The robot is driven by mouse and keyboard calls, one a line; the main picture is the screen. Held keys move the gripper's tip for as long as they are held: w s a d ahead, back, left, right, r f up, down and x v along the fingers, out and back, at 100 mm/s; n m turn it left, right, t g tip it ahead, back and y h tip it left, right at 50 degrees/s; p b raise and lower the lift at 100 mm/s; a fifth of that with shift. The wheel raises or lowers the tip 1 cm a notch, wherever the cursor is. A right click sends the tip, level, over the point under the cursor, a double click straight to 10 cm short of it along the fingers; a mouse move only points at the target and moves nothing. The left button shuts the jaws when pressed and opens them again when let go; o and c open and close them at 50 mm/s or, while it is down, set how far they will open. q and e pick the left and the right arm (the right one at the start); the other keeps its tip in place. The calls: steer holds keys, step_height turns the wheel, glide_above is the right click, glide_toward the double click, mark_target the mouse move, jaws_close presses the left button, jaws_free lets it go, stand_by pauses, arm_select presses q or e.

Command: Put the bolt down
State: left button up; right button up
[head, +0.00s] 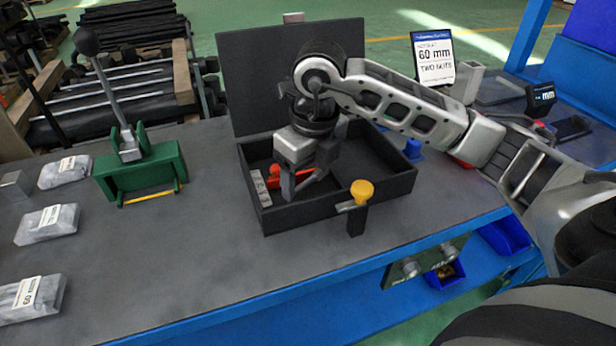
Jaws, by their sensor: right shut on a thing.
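My right gripper (301,186) reaches down into the open black case (300,218), over its left part. It is shut on the bolt, which its fingers and the poor detail hide almost wholly; I cannot tell whether the bolt touches the case floor. A red-orange piece (272,177) and a light grey marked strip (260,189) lie in the case, just left of the fingers. My left gripper is not in view.
The case lid (262,85) stands open behind. A yellow knob (362,190) sits at its front wall. A green lever stand (140,172) and several labelled bags (47,224) are to the left. A "60 mm" sign (433,58) stands behind.

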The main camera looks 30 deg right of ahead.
steer(key=shift+d+f, duration=0.1)
steer(key=shift+f, duration=0.9)
steer(key=o, duration=0.7)
steer(key=shift+o, duration=0.2)
step_height(320, 180, up, 12)
steer(key=s, duration=0.1)
steer(key=shift+s+r, duration=0.2)
steer(key=shift+s, duration=0.05)
steer(key=shift+d, duration=0.1)
